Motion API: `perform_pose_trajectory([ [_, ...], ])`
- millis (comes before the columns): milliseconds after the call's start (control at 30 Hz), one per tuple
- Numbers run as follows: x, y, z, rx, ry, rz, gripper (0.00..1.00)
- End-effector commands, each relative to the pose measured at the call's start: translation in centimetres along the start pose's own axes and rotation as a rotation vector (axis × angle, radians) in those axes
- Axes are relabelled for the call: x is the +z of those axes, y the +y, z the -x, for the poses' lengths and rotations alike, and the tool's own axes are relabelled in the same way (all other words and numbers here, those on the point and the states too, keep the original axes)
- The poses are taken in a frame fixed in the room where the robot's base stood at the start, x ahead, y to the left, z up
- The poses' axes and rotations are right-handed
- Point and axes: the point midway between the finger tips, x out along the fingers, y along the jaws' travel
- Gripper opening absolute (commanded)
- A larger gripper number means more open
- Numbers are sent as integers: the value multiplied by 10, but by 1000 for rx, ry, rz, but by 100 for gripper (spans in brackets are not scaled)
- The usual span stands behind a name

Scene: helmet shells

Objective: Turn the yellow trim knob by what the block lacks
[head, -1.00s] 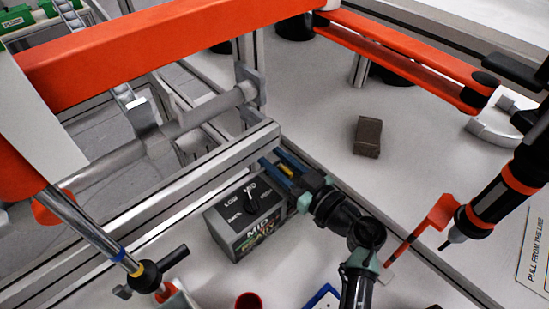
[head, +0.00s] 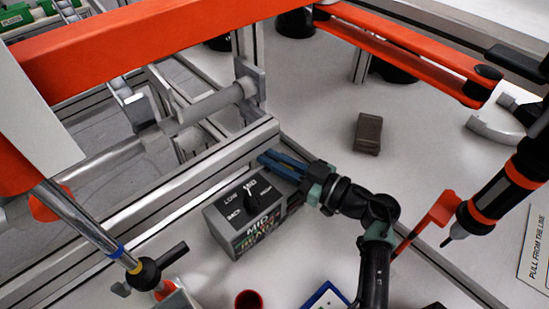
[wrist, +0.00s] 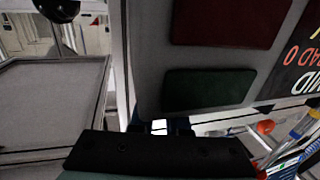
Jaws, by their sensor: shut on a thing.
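The grey box (head: 250,215) stands on the bench with a black top, a black pointer knob (head: 250,198) and the words LOW, MID and BACK. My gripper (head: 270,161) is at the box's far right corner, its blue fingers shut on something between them. The yellow trim knob is not visible now; yellow showed between the fingers earlier. In the wrist view the fingertips (wrist: 160,128) sit beside the box, with a bright white patch between them. The box's side there has a dark red panel (wrist: 228,22) and a green panel (wrist: 208,88). A brown block (head: 367,133) lies apart on the bench.
A metal rail (head: 170,195) runs close behind the box. An orange-black driver tool (head: 505,190) is at the right. A red cup (head: 249,300) and a blue-edged item (head: 325,297) are at the front. The bench around the brown block is clear.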

Motion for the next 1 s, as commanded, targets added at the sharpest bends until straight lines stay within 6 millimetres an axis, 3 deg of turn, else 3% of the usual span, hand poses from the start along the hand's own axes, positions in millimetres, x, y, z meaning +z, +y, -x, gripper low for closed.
perform_pose_trajectory([
  [267,0,-1,-1,-8,-1,0,0],
  [300,0,-1,-1,-8,-1,0,16],
  [467,0,-1,-1,-7,-1,0,44],
  [1000,0,0,0,-3,0,0,44],
])
